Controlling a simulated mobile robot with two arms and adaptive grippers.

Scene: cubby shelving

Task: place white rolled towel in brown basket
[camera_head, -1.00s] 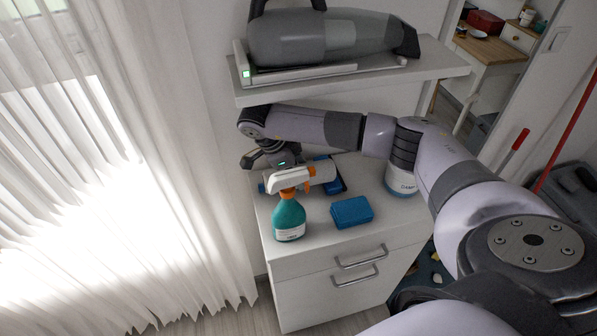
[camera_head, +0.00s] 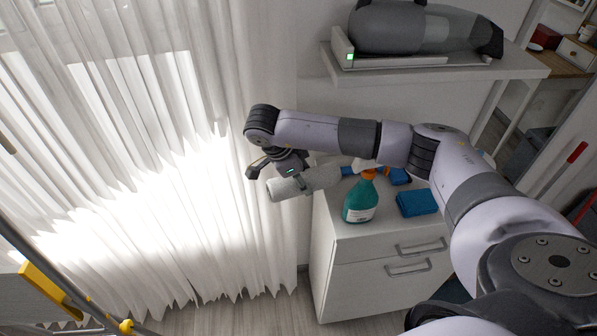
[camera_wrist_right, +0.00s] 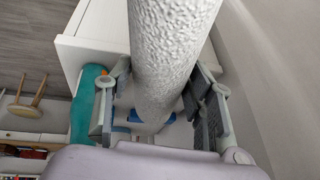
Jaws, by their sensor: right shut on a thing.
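The white rolled towel (camera_head: 300,184) is held in the air beside the left end of the white cabinet's top, in front of the curtain. My right gripper (camera_head: 290,169) is shut on it, and the towel lies across the jaws. In the right wrist view the towel (camera_wrist_right: 168,45) runs between the two fingers of the gripper (camera_wrist_right: 160,90), with a finger on each side. No brown basket shows in any view. My left gripper is not in view.
The white cabinet (camera_head: 345,275) carries a teal spray bottle (camera_head: 360,202) and a folded blue cloth (camera_head: 417,203). A handheld vacuum (camera_head: 420,28) sits on the shelf above my arm. White curtains (camera_head: 150,170) hang at the left. A yellow-ended object (camera_head: 48,290) stands at lower left.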

